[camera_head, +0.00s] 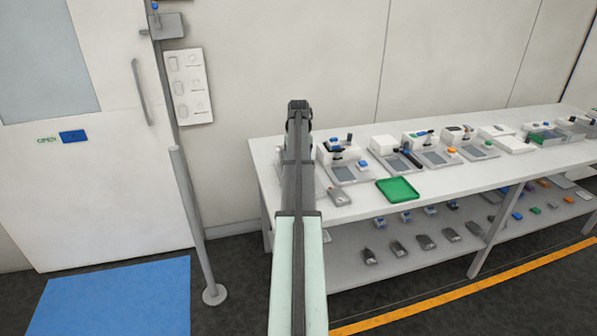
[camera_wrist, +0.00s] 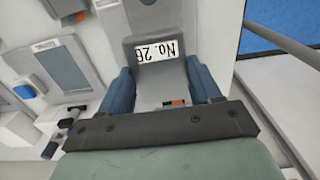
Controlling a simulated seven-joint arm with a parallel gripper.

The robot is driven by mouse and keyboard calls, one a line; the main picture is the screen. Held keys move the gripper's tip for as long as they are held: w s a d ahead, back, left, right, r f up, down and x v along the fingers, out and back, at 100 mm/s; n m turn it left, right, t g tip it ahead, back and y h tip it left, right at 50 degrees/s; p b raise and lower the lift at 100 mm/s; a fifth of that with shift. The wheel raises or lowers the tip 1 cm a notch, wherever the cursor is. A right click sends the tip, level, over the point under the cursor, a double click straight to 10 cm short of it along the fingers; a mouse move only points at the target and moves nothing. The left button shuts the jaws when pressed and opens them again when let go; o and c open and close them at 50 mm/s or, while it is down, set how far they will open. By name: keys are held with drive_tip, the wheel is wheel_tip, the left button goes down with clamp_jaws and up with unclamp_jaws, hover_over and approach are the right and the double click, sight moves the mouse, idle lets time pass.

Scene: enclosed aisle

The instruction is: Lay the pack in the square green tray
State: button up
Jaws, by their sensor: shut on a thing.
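The square green tray (camera_head: 398,191) lies flat near the front edge of the white table in the head view. Nothing shows in it. In the wrist view my gripper (camera_wrist: 160,82) has its two blue fingers on either side of a grey pack (camera_wrist: 148,88) with a white label reading "No. 26", upside down in the picture. The pack is held between the fingers. In the head view my arm rises in front of the table's left end, left of the tray. The held pack cannot be made out there. The tray is not in the wrist view.
Several white devices (camera_head: 343,163) stand behind the tray. A lower shelf (camera_head: 350,270) holds small items. A grey post (camera_head: 195,225) and a blue mat (camera_head: 120,310) are on the left.

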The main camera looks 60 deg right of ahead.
sight(397, 190)
wheel_tip(397, 190, up, 3)
drive_tip(key=shift+f, duration=0.15)
drive_tip(key=shift+s+d, duration=0.1)
drive_tip(key=s+d, duration=0.5)
drive_tip(key=s, duration=0.7)
drive_tip(key=s+d, duration=0.6)
drive_tip(key=s, duration=0.5)
drive_tip(key=s+d, duration=0.5)
drive_tip(key=s, duration=0.7)
drive_tip(key=shift+f, duration=5.4)
drive_tip(key=shift+f, duration=0.1)
drive_tip(key=o, duration=1.6)
